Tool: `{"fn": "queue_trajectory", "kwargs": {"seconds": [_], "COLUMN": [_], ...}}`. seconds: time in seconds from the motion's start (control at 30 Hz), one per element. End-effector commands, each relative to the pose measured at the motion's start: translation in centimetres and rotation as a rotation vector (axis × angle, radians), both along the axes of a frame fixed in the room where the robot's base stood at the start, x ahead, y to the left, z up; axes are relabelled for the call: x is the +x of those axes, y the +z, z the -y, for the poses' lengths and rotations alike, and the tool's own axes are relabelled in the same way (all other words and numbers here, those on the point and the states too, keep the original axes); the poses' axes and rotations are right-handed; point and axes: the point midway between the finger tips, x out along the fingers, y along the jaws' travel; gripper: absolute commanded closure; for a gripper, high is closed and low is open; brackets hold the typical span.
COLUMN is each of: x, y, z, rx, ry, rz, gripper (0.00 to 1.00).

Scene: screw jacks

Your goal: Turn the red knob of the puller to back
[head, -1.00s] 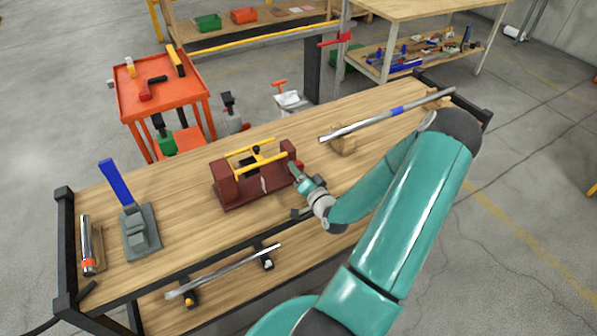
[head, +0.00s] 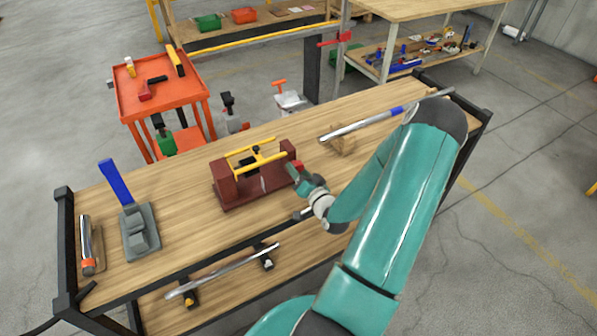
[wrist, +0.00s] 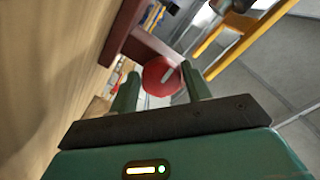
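The puller (head: 240,195) is a dark red frame with yellow bars, standing on the middle of the wooden workbench. Its red knob (head: 299,164) is at the right end of the frame. My gripper (head: 291,171) is at that end, close to the knob. I cannot tell how deep the knob sits between the fingertips.
A long bar with a blue band (head: 365,122) rests on a wooden block (head: 342,143) right of the puller. A grey jack with a blue handle (head: 140,232) stands at the left. An orange cart (head: 125,105) is behind. The bench front between jack and puller is clear.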

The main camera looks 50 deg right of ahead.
Motion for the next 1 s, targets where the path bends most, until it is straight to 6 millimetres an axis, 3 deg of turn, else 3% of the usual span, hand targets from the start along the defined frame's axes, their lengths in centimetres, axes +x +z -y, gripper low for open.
{"fn": "queue_trajectory", "kwargs": {"seconds": [0.07, 0.47, 1.0], "x": [0.0, -0.7, -10.9], "y": [0.0, 0.0, 0.0], "z": [0.0, -0.2, -3.5], "rx": [0.000, 0.000, 0.003], "ry": [0.000, 0.001, -0.002], "rz": [0.000, -0.001, -0.001], "gripper": [0.37, 0.37, 0.37]}}
